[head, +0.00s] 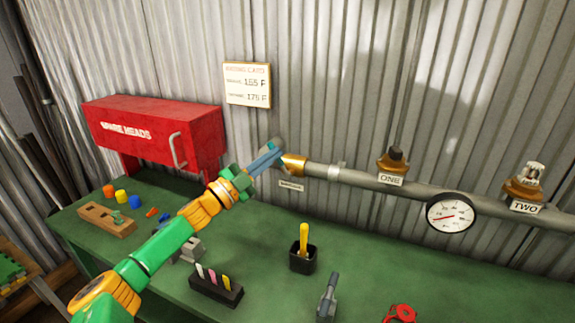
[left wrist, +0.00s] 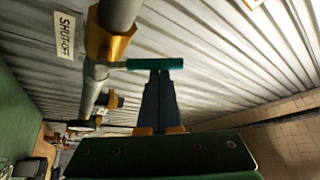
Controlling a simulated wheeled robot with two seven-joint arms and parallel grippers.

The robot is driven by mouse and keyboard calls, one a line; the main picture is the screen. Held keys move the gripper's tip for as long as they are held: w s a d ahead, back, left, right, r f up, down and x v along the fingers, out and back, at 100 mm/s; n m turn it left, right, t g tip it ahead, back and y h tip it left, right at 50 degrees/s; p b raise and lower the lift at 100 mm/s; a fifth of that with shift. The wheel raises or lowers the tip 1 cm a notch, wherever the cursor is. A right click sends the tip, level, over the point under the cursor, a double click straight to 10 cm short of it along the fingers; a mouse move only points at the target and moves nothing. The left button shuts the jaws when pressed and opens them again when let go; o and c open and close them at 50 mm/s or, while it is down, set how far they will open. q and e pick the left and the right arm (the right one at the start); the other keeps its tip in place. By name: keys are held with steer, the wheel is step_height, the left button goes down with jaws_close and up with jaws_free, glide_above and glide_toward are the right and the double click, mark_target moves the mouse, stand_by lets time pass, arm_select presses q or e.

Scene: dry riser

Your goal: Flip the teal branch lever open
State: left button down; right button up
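The teal branch lever (left wrist: 155,64) is a short bar on the brass shut-off valve (left wrist: 106,45), which is on the grey pipe near a "SHUT-OFF" label. In the left wrist view it lies crosswise at my left fingertips. In the head view the brass valve (head: 294,164) is at the pipe's left end, and the lever is mostly hidden by my gripper. My left gripper (head: 266,160) reaches up to it. Its blue fingers (left wrist: 160,98) are together, with tips at or touching the lever; the lever does not look clamped between them. My right gripper is out of view.
The pipe (head: 350,178) runs right along the corrugated wall, with outlets ONE (head: 392,165) and TWO (head: 525,185) and a gauge (head: 451,213). A red cabinet (head: 150,130) stands left. The green bench (head: 260,295) holds a black cup (head: 302,262), a marker block (head: 215,290) and a grey tool (head: 327,297).

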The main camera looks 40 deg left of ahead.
arm_select(q)
steer(key=a+f+n+t+y+b, duration=0.2)
steer(key=f+n+y, duration=0.3)
steer(key=n+y, duration=0.4)
steer(key=a+n+b, duration=0.1)
steer(key=n, duration=0.4)
steer(key=shift+s+a+n, duration=0.15)
steer(key=shift+s+n, duration=0.25)
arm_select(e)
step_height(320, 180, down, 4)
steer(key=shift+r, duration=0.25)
arm_select(q)
steer(key=shift+f, duration=0.15)
